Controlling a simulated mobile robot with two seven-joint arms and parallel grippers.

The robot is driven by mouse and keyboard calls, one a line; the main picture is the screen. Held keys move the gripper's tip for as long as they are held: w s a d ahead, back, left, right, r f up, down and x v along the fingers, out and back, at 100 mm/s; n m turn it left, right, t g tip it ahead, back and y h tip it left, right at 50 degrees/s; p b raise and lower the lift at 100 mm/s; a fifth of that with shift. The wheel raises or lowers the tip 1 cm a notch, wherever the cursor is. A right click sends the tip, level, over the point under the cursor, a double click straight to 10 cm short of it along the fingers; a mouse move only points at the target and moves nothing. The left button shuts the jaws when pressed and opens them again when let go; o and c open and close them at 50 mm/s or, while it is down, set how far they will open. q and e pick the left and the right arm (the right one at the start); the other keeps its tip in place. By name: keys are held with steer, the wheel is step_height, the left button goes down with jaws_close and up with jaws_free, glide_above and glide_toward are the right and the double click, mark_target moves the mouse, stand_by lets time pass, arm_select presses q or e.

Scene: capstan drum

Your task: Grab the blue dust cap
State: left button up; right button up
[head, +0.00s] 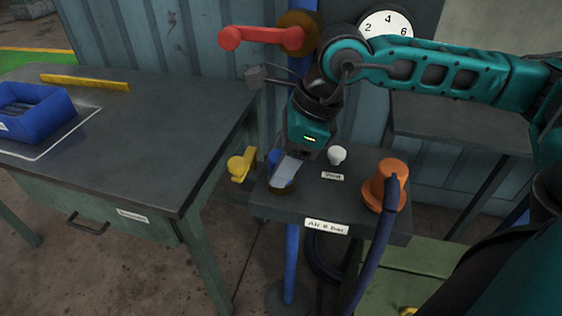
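The blue dust cap (274,158) sits at the left end of the dark shelf labelled "Air 8 bar", above a brass-coloured ring. Only parts of its blue side show, as my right gripper covers most of it. My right gripper (284,176) points down at the cap, with a pale finger in front of it. The other finger is hidden, so I cannot tell whether the fingers are touching the cap or closed on it. My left gripper is not in view.
On the shelf (315,205) stand a white knob (337,155) by the "Vent" label and an orange fitting (384,187) with a hose. A yellow handle (241,166) is left of the shelf. A workbench (150,120) holds a blue bin (58,118). A red lever (262,38) is above.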

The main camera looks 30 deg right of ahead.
steer(key=c, duration=0.6)
steer(key=shift+o, duration=0.2)
